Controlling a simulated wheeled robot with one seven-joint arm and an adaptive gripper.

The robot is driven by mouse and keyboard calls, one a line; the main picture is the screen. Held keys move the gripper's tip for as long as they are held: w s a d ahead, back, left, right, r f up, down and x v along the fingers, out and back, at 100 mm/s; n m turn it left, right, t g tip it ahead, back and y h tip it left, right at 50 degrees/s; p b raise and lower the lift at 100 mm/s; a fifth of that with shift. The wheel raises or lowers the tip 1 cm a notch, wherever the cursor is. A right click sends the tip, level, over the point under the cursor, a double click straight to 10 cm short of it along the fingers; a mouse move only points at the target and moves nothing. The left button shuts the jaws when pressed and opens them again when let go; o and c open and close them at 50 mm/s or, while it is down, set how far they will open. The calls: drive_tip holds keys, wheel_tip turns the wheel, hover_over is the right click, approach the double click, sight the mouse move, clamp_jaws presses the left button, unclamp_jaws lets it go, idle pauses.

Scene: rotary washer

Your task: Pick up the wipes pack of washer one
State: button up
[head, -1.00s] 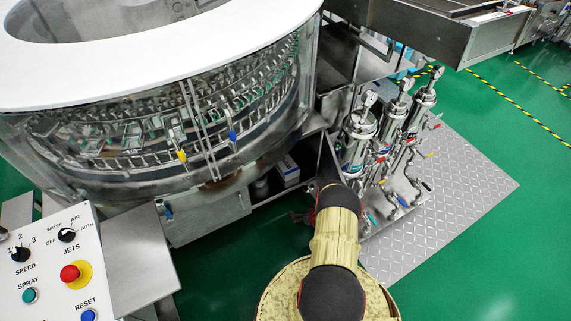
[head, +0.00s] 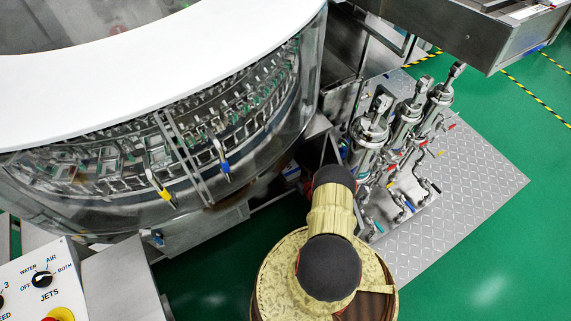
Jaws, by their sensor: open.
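The rotary washer (head: 150,95) fills the left of the head view, with a white ring top and a clear curved wall over rows of metal grippers. No wipes pack can be clearly made out. My arm rises from the bottom middle and reaches toward that gap. Its black joint covers the far end, so my gripper is hidden behind it.
Steel filter housings with valves and gauges (head: 405,135) stand right of my arm on a tread plate (head: 470,200). A control panel (head: 35,285) is at lower left. A steel conveyor (head: 450,35) juts in at upper right. Green floor is clear at lower right.

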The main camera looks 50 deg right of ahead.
sight(287, 166)
drive_tip(key=b+x, duration=0.2)
drive_tip(key=x, duration=0.4)
drive_tip(key=shift+a+f+b, duration=0.1)
drive_tip(key=shift+b, duration=0.3)
drive_tip(key=shift+c, duration=1.2)
drive_tip(key=c, duration=1.3)
